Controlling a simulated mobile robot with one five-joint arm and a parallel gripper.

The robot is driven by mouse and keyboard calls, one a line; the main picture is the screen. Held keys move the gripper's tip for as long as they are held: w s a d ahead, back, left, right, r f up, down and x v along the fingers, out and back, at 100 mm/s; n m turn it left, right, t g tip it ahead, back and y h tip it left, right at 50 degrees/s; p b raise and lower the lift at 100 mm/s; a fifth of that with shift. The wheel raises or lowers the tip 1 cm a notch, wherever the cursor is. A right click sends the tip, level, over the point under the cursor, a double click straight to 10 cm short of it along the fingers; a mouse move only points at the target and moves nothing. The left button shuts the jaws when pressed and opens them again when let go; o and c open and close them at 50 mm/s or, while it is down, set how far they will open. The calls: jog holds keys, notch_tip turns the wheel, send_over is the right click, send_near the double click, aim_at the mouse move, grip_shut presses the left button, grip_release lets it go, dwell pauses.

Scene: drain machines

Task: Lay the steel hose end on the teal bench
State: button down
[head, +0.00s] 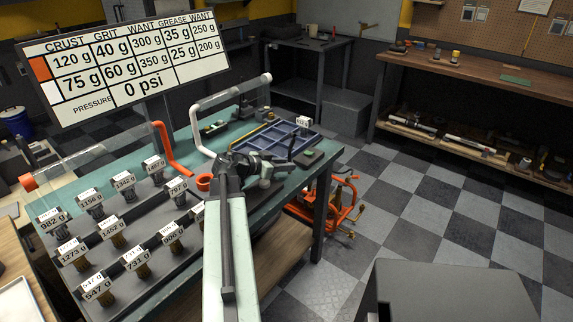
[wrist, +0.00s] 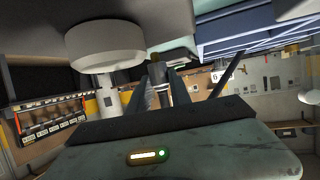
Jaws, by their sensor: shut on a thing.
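My gripper (head: 250,165) is over the right part of the teal bench (head: 185,133), close to the blue divided tray. In the wrist view its two fingers (wrist: 165,88) are closed on a small grey metal piece (wrist: 156,72), which looks like the steel hose end. The fingers and dark wrist parts hide most of it. I cannot tell whether it touches the bench. In the head view the hose end is hard to pick out among the dark parts at the gripper.
The blue tray (head: 268,140) lies right behind my gripper. A white bent pipe (head: 197,128) and an orange pipe (head: 170,150) stand to its left. Several labelled weighted pieces fill a dark rack (head: 150,215) at the front left.

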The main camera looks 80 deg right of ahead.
jog(key=shift+f+b, duration=0.55)
jog(key=shift+f, duration=0.05)
jog(key=c, duration=1.1)
grip_release()
jog(key=shift+w+a+r, duration=0.15)
jog(key=shift+r, duration=0.05)
jog(key=p+v, duration=0.3)
jog(key=v, duration=0.3)
jog(key=shift+a+r, duration=0.1)
jog(key=shift+r, duration=0.05)
jog(key=shift+w+a, duration=0.35)
jog(key=shift+w, duration=0.05)
